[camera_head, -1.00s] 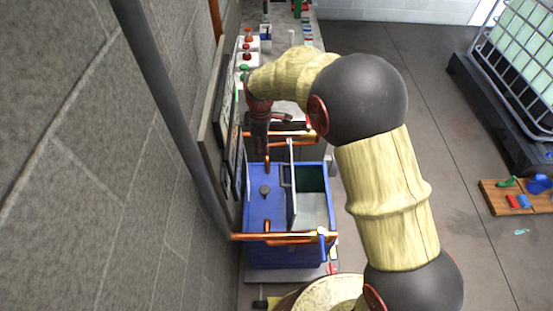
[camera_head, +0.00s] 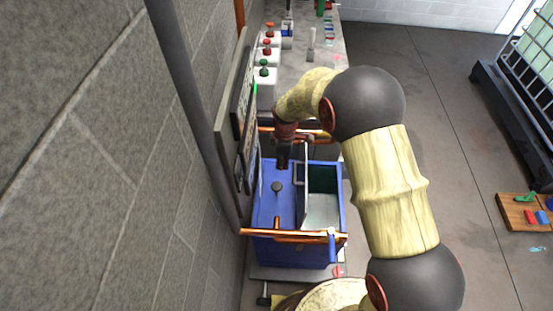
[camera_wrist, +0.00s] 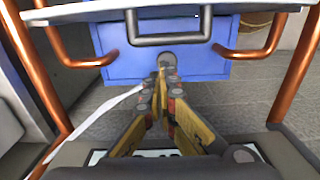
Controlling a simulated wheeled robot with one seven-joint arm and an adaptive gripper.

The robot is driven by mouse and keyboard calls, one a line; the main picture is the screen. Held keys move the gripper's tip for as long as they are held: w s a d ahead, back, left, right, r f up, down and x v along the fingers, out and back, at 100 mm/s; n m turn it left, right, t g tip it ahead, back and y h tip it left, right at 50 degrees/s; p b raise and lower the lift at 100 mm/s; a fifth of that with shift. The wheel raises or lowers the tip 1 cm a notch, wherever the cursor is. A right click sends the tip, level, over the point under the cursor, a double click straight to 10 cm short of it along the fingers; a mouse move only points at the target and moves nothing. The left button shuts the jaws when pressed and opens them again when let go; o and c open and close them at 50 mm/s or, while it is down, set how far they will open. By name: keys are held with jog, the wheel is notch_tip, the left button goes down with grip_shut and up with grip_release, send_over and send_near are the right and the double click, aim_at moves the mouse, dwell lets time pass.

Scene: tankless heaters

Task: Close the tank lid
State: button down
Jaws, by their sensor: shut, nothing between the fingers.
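The tank (camera_head: 290,250) is a blue box beside the wall in the head view. Its lid (camera_head: 303,205) is a thin grey panel standing upright, so the tank's right part is open, showing a dark green and pale interior. My gripper (camera_head: 283,165) is at the tank's far end, just left of the lid, its fingers pointing down. In the wrist view my gripper (camera_wrist: 162,78) is shut and empty. Its tips are in front of the tank's blue side (camera_wrist: 115,65), below the lid's dark handle (camera_wrist: 168,40). I cannot tell whether they touch anything.
Copper pipes (camera_head: 290,235) cross the tank's near end, and others flank my gripper in the wrist view (camera_wrist: 285,60). A wall panel (camera_head: 235,120) and a grey pole (camera_head: 190,110) stand at left. Open floor (camera_head: 450,170) lies right, with a wooden board (camera_head: 520,215) on it.

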aim_at(294, 168)
jog(key=shift+d+f, duration=0.2)
jog(key=shift+d, duration=0.5)
jog(key=shift+d, duration=0.1)
jog(key=shift+s+d+r+y+b, duration=0.1)
jog(key=shift+d+y+b, duration=0.4)
jog(key=shift+d, duration=0.35)
jog(key=shift+d+r+y+b, duration=0.1)
jog(key=shift+d+y+b, duration=0.3)
jog(key=shift+d+b, duration=0.35)
jog(key=d+f+b, duration=0.2)
jog(key=d+b, duration=0.2)
jog(key=d, duration=0.4)
jog(key=d+f+y+b, duration=0.1)
jog(key=d+f+b, duration=0.2)
jog(key=d+b, duration=0.2)
jog(key=shift+s+d+f, duration=0.2)
jog(key=shift+s+d, duration=0.1)
jog(key=shift+d, duration=1.55)
